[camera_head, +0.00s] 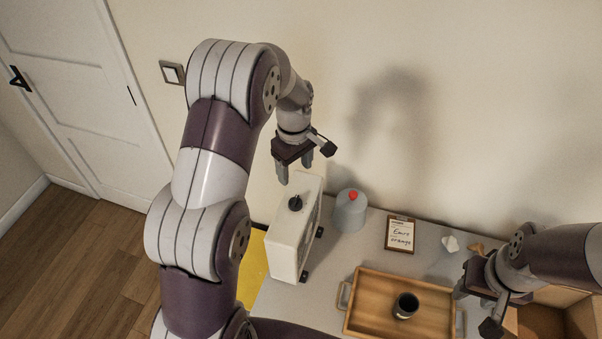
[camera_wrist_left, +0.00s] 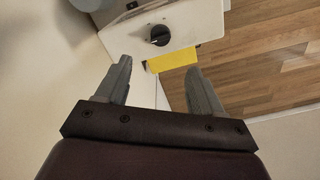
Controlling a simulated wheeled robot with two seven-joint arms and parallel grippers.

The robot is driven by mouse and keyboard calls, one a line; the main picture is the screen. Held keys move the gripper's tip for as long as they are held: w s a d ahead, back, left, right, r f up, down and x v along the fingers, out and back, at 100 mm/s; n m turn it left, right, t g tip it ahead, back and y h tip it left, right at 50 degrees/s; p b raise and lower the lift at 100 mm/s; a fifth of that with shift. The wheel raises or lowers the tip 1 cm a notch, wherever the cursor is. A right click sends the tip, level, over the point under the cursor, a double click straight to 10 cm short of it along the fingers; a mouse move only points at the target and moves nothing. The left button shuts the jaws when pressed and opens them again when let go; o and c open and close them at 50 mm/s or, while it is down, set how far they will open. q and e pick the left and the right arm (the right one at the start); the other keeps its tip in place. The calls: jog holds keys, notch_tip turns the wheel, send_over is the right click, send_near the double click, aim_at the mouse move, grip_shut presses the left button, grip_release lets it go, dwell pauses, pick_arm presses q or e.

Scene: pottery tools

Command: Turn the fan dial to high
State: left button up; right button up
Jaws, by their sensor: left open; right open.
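The fan is a white box-like unit (camera_head: 292,236) standing on the left end of the table. Its black dial (camera_head: 295,203) is on the top face. In the left wrist view the dial (camera_wrist_left: 160,36) shows on the white top face (camera_wrist_left: 190,22), ahead of the fingers and roughly centred between them. My left gripper (camera_head: 296,174) is open and empty, above and apart from the dial. Its two fingers also show in the left wrist view (camera_wrist_left: 161,84). My right gripper (camera_head: 478,300) is open at the right, beside the tray, far from the fan. The dial's setting marks are too small to read.
A grey bottle with a red cap (camera_head: 350,213) stands right of the fan. A card on a clipboard (camera_head: 400,234) is behind the wooden tray (camera_head: 366,322), which holds a dark cup (camera_head: 405,306). A yellow sheet (camera_head: 252,268) lies left of the fan. The wall is close behind.

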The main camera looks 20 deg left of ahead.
pick_arm(q)
jog(key=n, duration=0.1)
jog(key=p, duration=0.3)
send_over(295, 199)
jog(key=f, duration=0.5)
jog(key=shift+s+d+f, duration=0.1)
jog(key=shift+s, duration=0.15)
jog(key=f, duration=0.2)
jog(key=f+p, duration=0.1)
jog(key=f, duration=0.1)
jog(key=f+p, duration=0.1)
jog(key=f, duration=0.1)
jog(key=shift+w+f, duration=0.25)
jog(key=shift+f, duration=0.1)
jog(key=shift+s+f, duration=0.1)
jog(key=shift+f, duration=0.25)
jog(key=c, duration=1.1)
